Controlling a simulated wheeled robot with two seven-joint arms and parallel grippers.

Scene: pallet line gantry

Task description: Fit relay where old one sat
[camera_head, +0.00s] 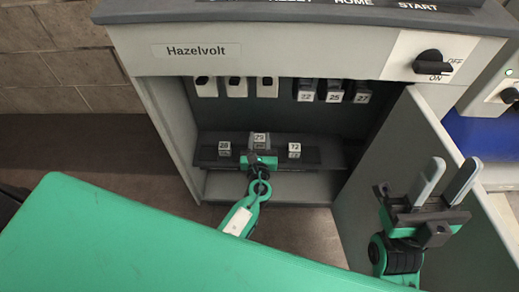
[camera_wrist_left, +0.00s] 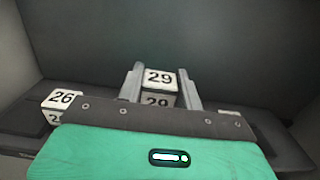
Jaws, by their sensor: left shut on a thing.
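The relay marked 29 (camera_head: 259,138) is a small pale block at the middle of the lower rail (camera_head: 325,156) inside the cabinet. It also shows in the left wrist view (camera_wrist_left: 160,80), upright between two grey fingers. My left gripper (camera_head: 259,148) is shut on it. Its top stands higher than its neighbours in the head view; its base is hidden, so I cannot tell whether it is seated. My right gripper (camera_head: 454,172) is open and empty by the cabinet door.
The Hazelvolt cabinet (camera_head: 290,58) has its door (camera_head: 408,150) swung open at the right. An upper row holds white modules (camera_head: 236,87) and dark ones marked 22, 25 and 27 (camera_head: 334,91). A green surface (camera_head: 130,240) fills the lower left.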

